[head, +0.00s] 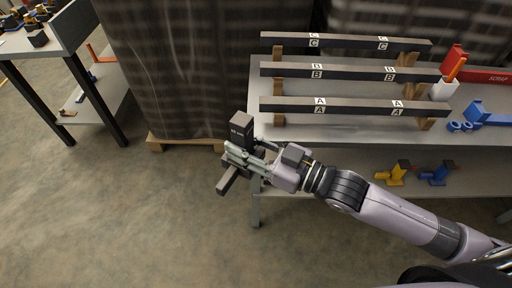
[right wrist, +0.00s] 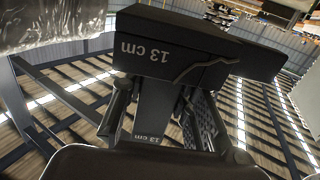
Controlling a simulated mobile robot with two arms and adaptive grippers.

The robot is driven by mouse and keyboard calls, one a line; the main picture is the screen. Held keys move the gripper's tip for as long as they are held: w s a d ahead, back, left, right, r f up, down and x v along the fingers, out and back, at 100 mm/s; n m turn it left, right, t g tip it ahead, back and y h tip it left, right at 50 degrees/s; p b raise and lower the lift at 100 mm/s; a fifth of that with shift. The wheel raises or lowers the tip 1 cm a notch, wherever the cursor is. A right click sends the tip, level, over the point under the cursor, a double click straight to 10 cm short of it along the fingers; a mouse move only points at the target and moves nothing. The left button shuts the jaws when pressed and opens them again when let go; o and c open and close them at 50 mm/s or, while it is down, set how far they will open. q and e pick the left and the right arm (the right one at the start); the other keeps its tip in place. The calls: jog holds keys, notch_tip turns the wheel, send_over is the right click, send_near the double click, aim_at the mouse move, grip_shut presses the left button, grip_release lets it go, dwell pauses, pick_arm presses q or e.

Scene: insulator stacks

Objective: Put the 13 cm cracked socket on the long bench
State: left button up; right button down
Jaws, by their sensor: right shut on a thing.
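My right gripper (head: 238,157) is shut on the dark 13 cm cracked socket (head: 241,130) and holds it in the air beside the near left corner of the bench with the rails (head: 352,128). In the right wrist view the socket (right wrist: 185,52) shows a "13 cm" mark and a pale jagged crack line. Its narrower stem (right wrist: 152,112), also marked 13 cm, is between the fingers. A dark end (head: 228,180) sticks out below the gripper in the head view. My left gripper is out of view.
Dark rails marked A (head: 355,107), B (head: 350,72) and C (head: 345,42) rest on wooden supports. A red scrap bin (head: 482,75) and blue parts (head: 485,115) are at right. A second table (head: 68,28) with dark pieces stands at upper left. A wrapped pallet stack (head: 175,70) stands between.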

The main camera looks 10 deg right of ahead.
jog(key=shift+w+a+r+n+g+y, duration=0.2)
jog(key=shift+w+a+n+g+y, duration=0.1)
jog(key=shift+a+n+g+y, duration=0.25)
jog(key=shift+w+a+r+n+g+y, duration=0.25)
jog(key=shift+w+a+n+g, duration=0.15)
jog(key=shift+a+g, duration=0.3)
jog(key=shift+w+a+r+n+g+y, duration=0.25)
jog(key=shift+a+n+g+y, duration=0.2)
jog(key=shift+a+g, duration=0.15)
jog(key=shift+n+g, duration=0.3)
jog(key=shift+g, duration=0.05)
jog(key=shift+s+d+n+g+y, duration=0.1)
jog(key=shift+d+n+g+y, duration=0.35)
jog(key=shift+n+g, duration=0.35)
jog(key=shift+s+d+n+g+y, duration=0.1)
jog(key=shift+d+n+g+y, duration=0.2)
jog(key=shift+d+n+g, duration=0.5)
jog(key=shift+s+d+n+g, duration=0.15)
jog(key=shift+n+g, duration=0.05)
jog(key=shift+g, duration=0.55)
jog(key=shift+s+d+n+g, duration=0.1)
jog(key=shift+s+n+g, duration=0.1)
jog(key=shift+g, duration=0.55)
